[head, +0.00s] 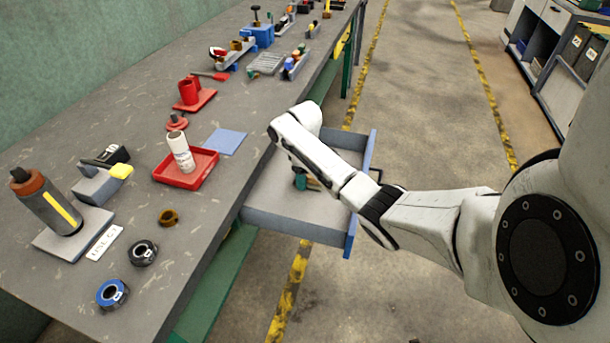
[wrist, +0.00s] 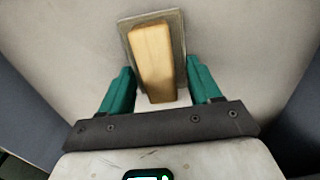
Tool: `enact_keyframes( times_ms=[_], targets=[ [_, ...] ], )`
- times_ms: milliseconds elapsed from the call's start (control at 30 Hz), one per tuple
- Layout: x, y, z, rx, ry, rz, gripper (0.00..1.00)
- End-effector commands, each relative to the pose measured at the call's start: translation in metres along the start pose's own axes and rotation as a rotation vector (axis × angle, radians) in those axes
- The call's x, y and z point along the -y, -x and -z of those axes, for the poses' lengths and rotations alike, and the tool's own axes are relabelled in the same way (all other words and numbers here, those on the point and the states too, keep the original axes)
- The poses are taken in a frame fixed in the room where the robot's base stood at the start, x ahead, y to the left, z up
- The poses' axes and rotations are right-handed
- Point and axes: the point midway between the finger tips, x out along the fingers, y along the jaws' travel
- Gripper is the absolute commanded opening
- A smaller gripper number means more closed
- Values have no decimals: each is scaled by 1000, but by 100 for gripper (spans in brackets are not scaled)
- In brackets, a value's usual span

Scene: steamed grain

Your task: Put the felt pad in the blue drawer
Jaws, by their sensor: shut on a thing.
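The blue drawer (head: 350,236) is pulled out from under the workbench. It has a blue front and grey walls. My gripper (head: 302,182) is low inside it, mostly hidden by my arm in the head view. In the wrist view, the teal fingers of my gripper (wrist: 158,78) are on either side of the felt pad (wrist: 154,58), a wooden block on a thin grey base. My gripper is shut on the block. The pad is over the pale drawer floor (wrist: 70,50); I cannot tell whether its base touches it.
The workbench (head: 50,140) holds a red tray (head: 187,181) with a white bottle (head: 180,152), a blue flat sheet (head: 225,141), tape rolls (head: 112,293) and several tools. A shelf unit (head: 550,50) stands at the far right. The aisle floor (head: 420,110) is clear.

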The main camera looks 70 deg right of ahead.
Motion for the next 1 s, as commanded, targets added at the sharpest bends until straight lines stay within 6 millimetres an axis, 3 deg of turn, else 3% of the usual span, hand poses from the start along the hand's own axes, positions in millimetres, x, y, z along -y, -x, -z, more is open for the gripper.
enact_keyframes(
  times_ms=[300,333,567,833,1000],
  targets=[
    [0,-4,0,0,1,1,14],
    [0,-3,0,0,1,1,65],
    [0,-3,0,0,1,1,87],
    [0,-1,0,0,1,0,88],
    [0,14,1,-2,1,-1,88]
  ],
)
